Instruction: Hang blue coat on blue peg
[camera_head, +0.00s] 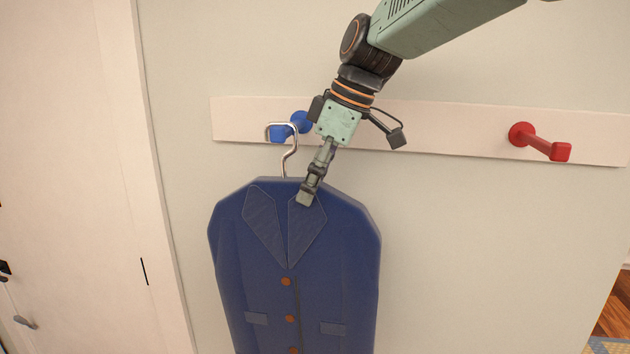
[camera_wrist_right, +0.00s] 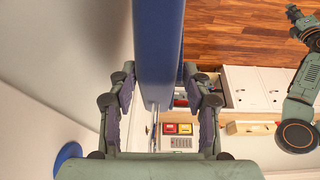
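The blue coat (camera_head: 340,270), with orange buttons, hangs upright in front of the wall. Its metal hanger hook (camera_head: 288,155) loops over the blue peg (camera_head: 300,122) in the head view; I cannot tell whether it rests on the peg. My right gripper (camera_head: 306,197) is at the coat's top, below and right of the peg. In the right wrist view, the gripper (camera_wrist_right: 158,82) has one finger on each side of the coat (camera_wrist_right: 158,45), seen edge-on, and appears shut on it. A blue disc of the peg (camera_wrist_right: 68,156) shows lower left there.
A pale board (camera_head: 450,125) on the wall carries the pegs. A white door (camera_head: 80,150) is at left. White cabinets (camera_wrist_right: 250,88) stand on wooden floor (camera_wrist_right: 245,35).

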